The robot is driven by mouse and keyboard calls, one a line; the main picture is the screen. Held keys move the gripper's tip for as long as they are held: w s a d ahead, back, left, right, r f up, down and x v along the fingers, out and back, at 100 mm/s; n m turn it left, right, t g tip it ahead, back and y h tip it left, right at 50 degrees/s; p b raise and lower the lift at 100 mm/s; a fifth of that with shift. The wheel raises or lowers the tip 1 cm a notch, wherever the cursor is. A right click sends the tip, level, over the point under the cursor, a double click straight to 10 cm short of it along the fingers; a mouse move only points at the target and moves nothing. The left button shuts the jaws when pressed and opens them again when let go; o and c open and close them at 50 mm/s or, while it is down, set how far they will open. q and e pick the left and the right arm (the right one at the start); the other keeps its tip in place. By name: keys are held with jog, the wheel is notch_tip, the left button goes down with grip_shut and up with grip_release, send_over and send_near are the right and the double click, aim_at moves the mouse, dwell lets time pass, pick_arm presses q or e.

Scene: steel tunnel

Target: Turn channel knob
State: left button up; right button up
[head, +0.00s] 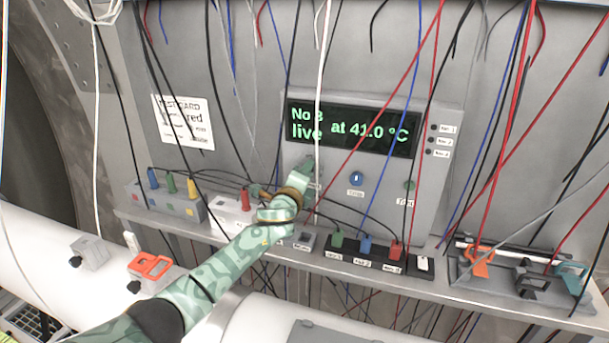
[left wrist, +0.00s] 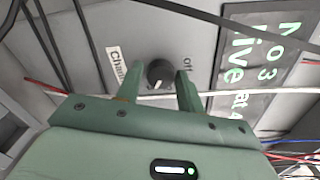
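The channel knob (left wrist: 159,73) is a small dark round knob with a pale pointer mark on the grey panel, beside a label partly reading "Chan" and an "Off" mark. My left gripper (left wrist: 148,64) is open, one finger on each side of the knob, with gaps visible. Whether the fingertips reach the knob's depth I cannot tell. In the head view my left gripper (head: 308,176) is at the left of the instrument panel (head: 385,190) and hides the knob. The display (head: 352,130) reads "No 3 live at 41.0 °C". My right gripper is not in view.
Many loose wires hang before the panel; a white cable (left wrist: 215,93) crosses near my fingers. Below are a shelf with coloured plugs (head: 366,244) and a clamp tray (head: 520,275) at right.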

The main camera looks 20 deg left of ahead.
pick_arm(q)
jog(key=shift+o, duration=0.9)
jog(key=s, duration=1.6)
jog(key=shift+s+a, duration=0.15)
jog(key=shift+a, duration=0.15)
jog(key=shift+f, duration=0.1)
